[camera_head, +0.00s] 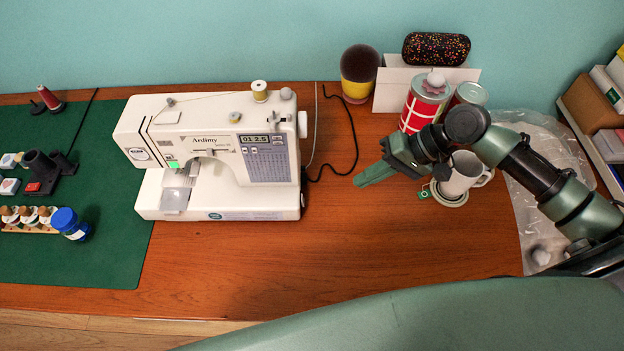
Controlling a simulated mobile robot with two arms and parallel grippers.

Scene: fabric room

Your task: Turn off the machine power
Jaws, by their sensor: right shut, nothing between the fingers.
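A white sewing machine (222,150) stands on the wooden table, left of the middle, its front towards me. A lit display (258,139) is on its upper right front. A handwheel (302,124) sticks out from its right side, and a dark cable lies on the table to its right. I cannot make out a power switch; the machine's right side is mostly turned away from view. My right gripper (361,182) is shut and empty. It hovers over the table to the right of the machine, apart from it, pointing left. My left gripper is not in view.
A white mug (465,174), tins (423,104) and a dark spotted case (436,48) stand near my right arm. Clear plastic wrap (545,150) lies at the right. A green mat (100,250) with spools and small items covers the left. The front middle table is clear.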

